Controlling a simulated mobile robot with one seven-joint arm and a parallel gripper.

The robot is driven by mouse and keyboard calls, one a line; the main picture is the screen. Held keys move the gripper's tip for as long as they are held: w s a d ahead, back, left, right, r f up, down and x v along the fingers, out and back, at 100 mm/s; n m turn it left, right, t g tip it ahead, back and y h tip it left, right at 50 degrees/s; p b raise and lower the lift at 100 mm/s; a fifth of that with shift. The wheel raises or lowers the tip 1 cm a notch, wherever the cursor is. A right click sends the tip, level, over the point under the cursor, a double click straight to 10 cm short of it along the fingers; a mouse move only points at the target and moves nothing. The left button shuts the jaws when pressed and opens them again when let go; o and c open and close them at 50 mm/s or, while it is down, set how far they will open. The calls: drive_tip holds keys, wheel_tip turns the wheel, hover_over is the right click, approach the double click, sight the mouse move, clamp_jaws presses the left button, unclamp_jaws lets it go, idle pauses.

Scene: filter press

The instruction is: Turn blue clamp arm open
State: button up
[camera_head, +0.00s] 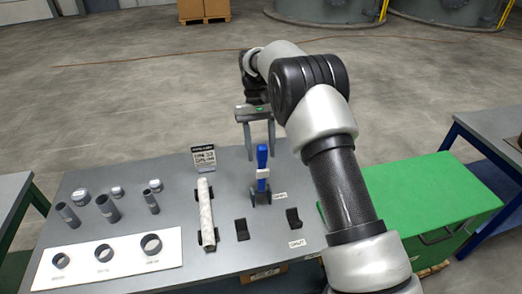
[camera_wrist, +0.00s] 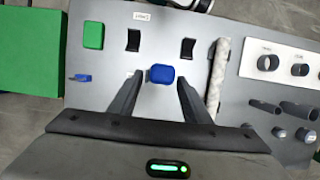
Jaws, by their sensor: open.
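The blue clamp arm (camera_head: 262,158) stands upright on a dark base (camera_head: 260,196) on the grey table. In the wrist view its blue top (camera_wrist: 161,74) shows end-on between my fingers. My gripper (camera_head: 260,149) is open and points down, with one finger on each side of the arm's upper part. The exact depth of the fingertips along the arm is hard to tell.
A white filter roll (camera_head: 205,212) lies left of the clamp on dark supports. Two black brackets (camera_head: 242,230) (camera_head: 293,218) stand in front. Grey tubes (camera_head: 107,208) and a white board with rings (camera_head: 105,262) are farther left. A green box (camera_head: 425,205) stands right.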

drive_tip(key=v, duration=0.7)
drive_tip(key=shift+w, duration=0.1)
